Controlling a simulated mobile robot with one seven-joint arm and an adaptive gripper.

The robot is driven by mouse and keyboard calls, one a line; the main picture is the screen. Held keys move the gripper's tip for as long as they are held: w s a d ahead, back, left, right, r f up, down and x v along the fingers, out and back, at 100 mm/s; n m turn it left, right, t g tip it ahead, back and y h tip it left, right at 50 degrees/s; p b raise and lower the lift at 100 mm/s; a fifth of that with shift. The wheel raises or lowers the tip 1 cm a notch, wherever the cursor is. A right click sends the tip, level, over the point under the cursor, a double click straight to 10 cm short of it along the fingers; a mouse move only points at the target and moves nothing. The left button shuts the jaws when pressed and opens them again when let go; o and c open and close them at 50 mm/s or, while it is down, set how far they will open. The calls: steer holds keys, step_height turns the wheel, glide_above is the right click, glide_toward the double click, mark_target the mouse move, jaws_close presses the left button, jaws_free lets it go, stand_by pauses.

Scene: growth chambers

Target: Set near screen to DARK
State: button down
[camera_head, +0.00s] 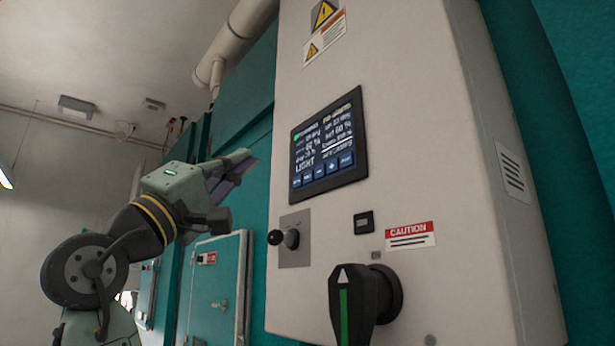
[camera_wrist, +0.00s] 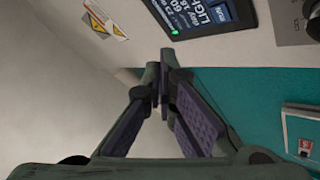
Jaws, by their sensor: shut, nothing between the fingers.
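The near screen (camera_head: 328,147) is a dark panel with a black frame on the pale control cabinet (camera_head: 410,90). It shows several text lines, the large word LIGHT, and a row of blue buttons along its bottom. In the wrist view, part of the screen (camera_wrist: 205,14) shows at the top, turned on its side and cut off by the edge. My gripper (camera_head: 248,160) is left of the screen, apart from it, with its fingers pointing right. In the wrist view my gripper (camera_wrist: 162,80) has its fingertips together with nothing between them.
Below the screen are a small black-knobbed lever (camera_head: 285,239) and a large black rotary handle (camera_head: 362,302) that stands out from the cabinet. A red CAUTION label (camera_head: 409,234) is beside them. A teal cabinet door (camera_head: 213,285) is further back. Room around my gripper looks free.

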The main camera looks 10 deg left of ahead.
glide_toward(304, 162)
steer(key=x, duration=0.3)
steer(key=shift+a+r, duration=0.1)
steer(key=shift+r, duration=0.45)
steer(key=shift+w, duration=0.1)
stand_by(1.0)
steer(key=shift+w+d, duration=0.25)
steer(key=shift+d, duration=0.05)
steer(key=shift+w+d+p, duration=0.15)
steer(key=shift+w+p, duration=0.1)
steer(key=shift+p, duration=0.05)
stand_by(0.7)
steer(key=shift+s, duration=0.1)
steer(key=shift+s+a, duration=0.4)
steer(key=shift+s, duration=0.15)
steer(key=s+a, duration=0.1)
steer(key=s, duration=0.1)
steer(key=s+a, duration=0.2)
stand_by(0.5)
